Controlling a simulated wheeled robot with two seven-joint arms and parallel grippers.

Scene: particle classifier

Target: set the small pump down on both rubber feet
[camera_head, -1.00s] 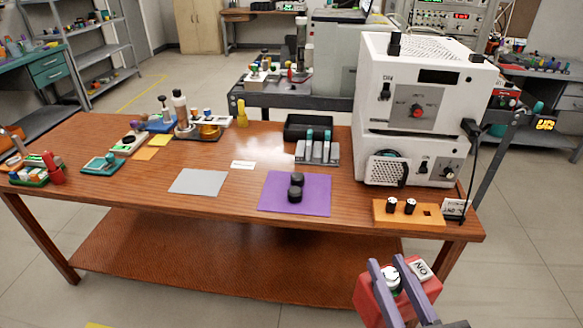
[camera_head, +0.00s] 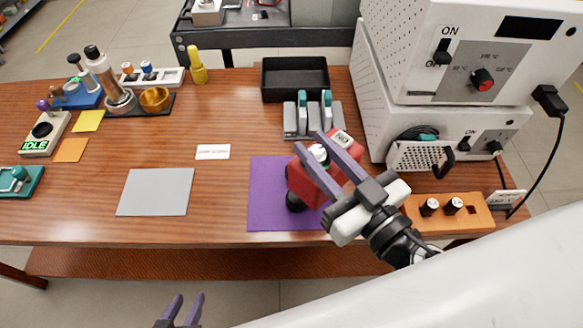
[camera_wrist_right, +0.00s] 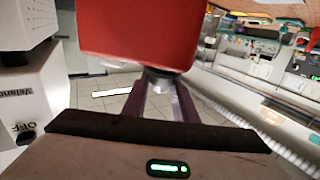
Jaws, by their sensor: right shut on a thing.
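The red body also fills the top of the right wrist view (camera_wrist_right: 140,30). A black rubber foot (camera_head: 294,203) shows at the pump's lower left edge, and a sliver of dark shows further up that edge; the pump hides most of the feet. I cannot tell whether the pump touches them. My left gripper (camera_head: 182,308) is open and empty below the table's front edge.
A white instrument (camera_head: 440,125) stands right of the mat, with an orange block (camera_head: 480,212) before it. A grey rack (camera_head: 300,125) and black tray (camera_head: 295,78) are behind the mat. A grey sheet (camera_head: 155,192) lies left, with bare table between.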

